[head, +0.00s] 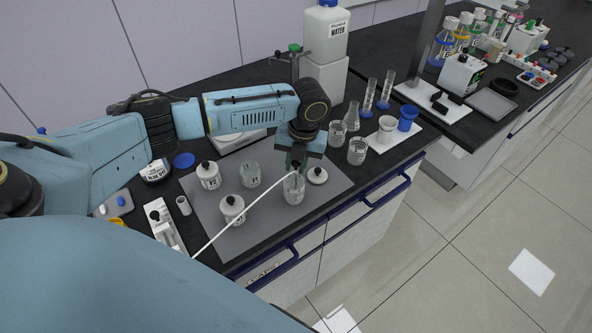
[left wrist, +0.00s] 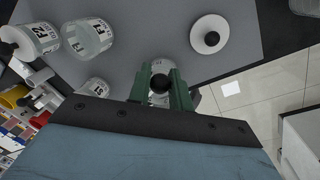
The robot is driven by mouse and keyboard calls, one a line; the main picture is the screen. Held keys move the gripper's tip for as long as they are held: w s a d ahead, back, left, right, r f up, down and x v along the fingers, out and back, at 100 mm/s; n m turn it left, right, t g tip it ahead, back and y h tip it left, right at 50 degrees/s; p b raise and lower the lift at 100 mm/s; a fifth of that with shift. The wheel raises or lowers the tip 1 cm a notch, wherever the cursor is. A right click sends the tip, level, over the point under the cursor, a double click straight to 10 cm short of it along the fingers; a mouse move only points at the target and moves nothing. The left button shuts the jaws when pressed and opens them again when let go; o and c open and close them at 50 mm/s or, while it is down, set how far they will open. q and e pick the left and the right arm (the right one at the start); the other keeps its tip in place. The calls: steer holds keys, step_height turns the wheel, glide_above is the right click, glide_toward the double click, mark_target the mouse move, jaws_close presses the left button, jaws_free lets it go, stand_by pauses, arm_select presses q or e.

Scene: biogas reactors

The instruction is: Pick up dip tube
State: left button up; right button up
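A thin white tube, which looks like the dip tube (head: 245,214), runs in a gentle curve from the front left of the grey mat up to a clear labelled jar (head: 293,192). My left gripper (head: 297,161) points down right over that jar's mouth. In the left wrist view, its two green fingers (left wrist: 162,88) stand apart on either side of a round black knob (left wrist: 160,83), with a pale round top behind it. The knob nearly fills the gap; whether the fingers press on it is unclear. The tube's upper end is partly hidden by the fingers. My right gripper is out of view.
A white lid with a black knob (head: 318,176) lies on the mat (head: 266,216) beside the jar. Capped bottles (head: 232,208) and an open beaker (head: 250,174) stand to the left. Glassware (head: 357,151) and a blue cup (head: 407,118) stand to the right.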

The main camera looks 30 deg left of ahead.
arm_select(q)
jaws_close()
